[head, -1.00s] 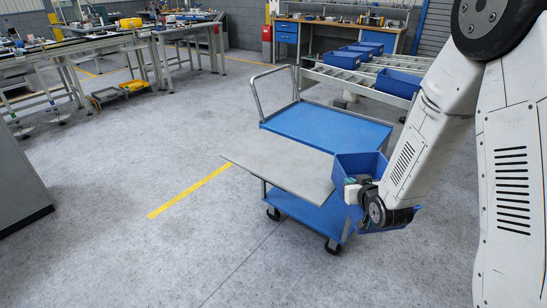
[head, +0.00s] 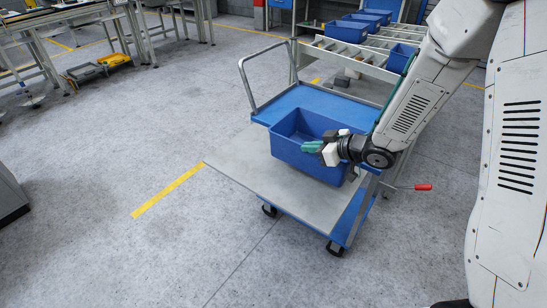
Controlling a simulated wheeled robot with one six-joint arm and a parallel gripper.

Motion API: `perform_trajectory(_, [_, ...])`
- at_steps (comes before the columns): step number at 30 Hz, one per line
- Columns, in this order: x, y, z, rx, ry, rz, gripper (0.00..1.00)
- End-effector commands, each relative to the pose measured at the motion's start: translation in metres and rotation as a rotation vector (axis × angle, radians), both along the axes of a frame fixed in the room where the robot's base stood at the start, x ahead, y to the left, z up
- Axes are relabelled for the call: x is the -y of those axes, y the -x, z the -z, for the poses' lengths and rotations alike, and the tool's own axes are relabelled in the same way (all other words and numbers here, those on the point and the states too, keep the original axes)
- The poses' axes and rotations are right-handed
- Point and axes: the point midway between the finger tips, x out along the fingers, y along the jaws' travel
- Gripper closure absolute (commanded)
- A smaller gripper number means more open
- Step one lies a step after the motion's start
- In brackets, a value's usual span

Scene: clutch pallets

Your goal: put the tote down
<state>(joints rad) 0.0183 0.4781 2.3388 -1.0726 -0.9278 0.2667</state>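The blue tote (head: 290,158) is upright and open-topped, over the grey board (head: 235,165) on the cart. Whether its underside touches the board is hard to tell. The arm and wrist hide part of that side and the exact grip. The tote's visible interior looks empty.
The blue cart (head: 300,98) has a grey push handle (head: 243,85) at left. A red-handled lever (head: 423,187) sticks out at right. Behind is a roller conveyor (head: 350,55) with several blue totes.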

Motion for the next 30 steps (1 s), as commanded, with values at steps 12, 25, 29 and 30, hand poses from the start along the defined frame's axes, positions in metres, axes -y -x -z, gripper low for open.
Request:
perform_trajectory(12, [-0.1, -0.007, 0.009, 0.001, -0.001, -0.004, 1.0])
perform_trajectory(25, [-0.117, -0.008, 0.04, -0.003, -0.001, 0.0, 1.0])
perform_trajectory(29, [-0.117, -0.008, 0.046, 0.002, -0.001, 0.001, 1.0])
perform_trajectory(30, [-0.117, -0.009, 0.046, 0.002, -0.001, 0.0, 1.0])
